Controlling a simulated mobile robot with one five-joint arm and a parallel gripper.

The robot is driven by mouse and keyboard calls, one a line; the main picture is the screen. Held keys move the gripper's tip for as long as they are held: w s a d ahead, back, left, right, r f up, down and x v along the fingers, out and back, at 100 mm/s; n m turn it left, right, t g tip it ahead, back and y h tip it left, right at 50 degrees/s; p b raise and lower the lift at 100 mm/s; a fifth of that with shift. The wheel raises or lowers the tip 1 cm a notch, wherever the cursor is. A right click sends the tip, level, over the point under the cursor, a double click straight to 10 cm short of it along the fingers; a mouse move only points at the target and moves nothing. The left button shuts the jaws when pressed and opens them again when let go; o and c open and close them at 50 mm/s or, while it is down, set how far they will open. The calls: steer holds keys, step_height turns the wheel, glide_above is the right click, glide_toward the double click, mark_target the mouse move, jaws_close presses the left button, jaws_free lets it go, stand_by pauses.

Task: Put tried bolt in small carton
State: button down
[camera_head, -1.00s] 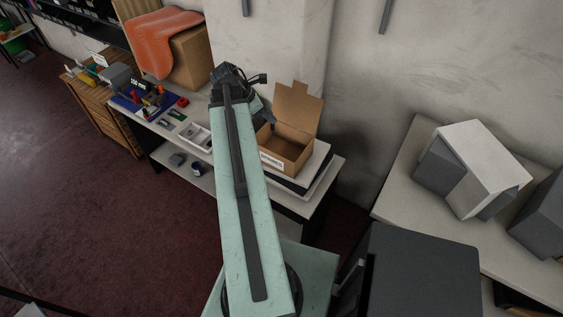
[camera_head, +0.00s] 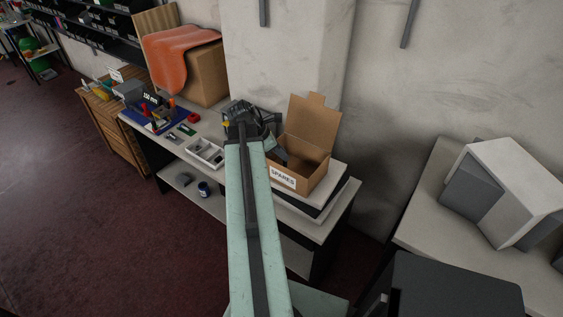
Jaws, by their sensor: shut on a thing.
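The small carton (camera_head: 312,177) is an open brown cardboard box with a raised back flap and a white label reading SPARES on its front. It sits on a flat stack at the right end of the workbench. My gripper (camera_head: 279,154) is at the carton's left side, close to its opening, partly hidden behind my own arm. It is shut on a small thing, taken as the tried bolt. The bolt itself is too small and hidden to make out.
A white divided tray (camera_head: 205,153) lies on the bench (camera_head: 216,170) left of my arm. Farther left are a blue mat (camera_head: 152,124) with tools and a large box (camera_head: 208,75) under an orange cloth. A wall rises behind the carton.

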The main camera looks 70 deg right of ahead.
steer(key=shift+f, duration=0.3)
steer(key=c, duration=1.3)
jaws_free()
steer(key=shift+o, duration=0.2)
steer(key=p+v, duration=1)
steer(key=v, duration=0.2)
steer(key=shift+r+p, duration=0.25)
steer(key=shift+p, duration=0.05)
